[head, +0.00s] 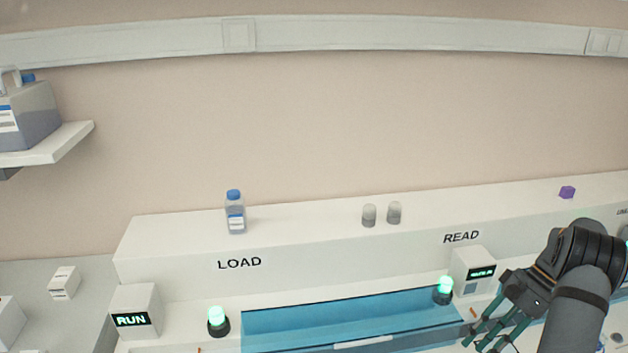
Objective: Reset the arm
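My gripper (484,342) is at the lower right, black with teal fingers pointing down and to the left. Its fingers look spread apart, and I see nothing between them. The lowest part of the fingers is close to the picture's bottom edge. The gripper is in front of the bench, right of the blue transparent cover (340,322) and below the small READ display box (473,270). My arm comes in from the lower right corner.
A RUN display box (135,312) and a green lamp (217,320) stand at left. Another green lamp (443,290) is near my gripper. A blue-capped bottle (236,212), two grey cylinders (369,215) and a purple block (567,192) sit on the ledge.

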